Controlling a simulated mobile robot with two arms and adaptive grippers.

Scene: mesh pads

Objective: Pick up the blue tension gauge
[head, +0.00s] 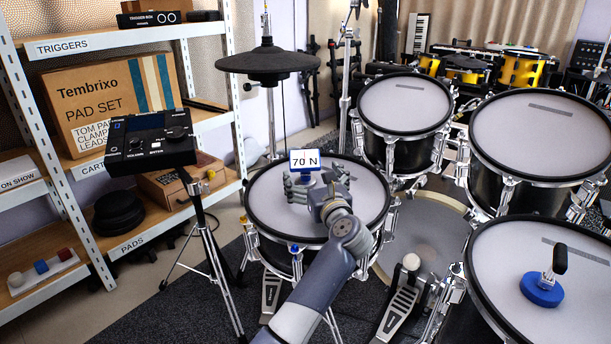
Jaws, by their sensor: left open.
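The blue tension gauge (304,169) stands on the white mesh head of the middle drum (262,207), its blue-edged white display reading "70 N" and facing me. My left gripper (303,188) is low over that drum head, just in front of the gauge. My right gripper is not in view.
A blue round-based object (541,289) with a metal stem and black top stands on the lower right drum (500,262). Larger drums stand at right. A black cymbal pad (267,60) hangs behind. A black module (150,141) on a stand and a shelf are at left.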

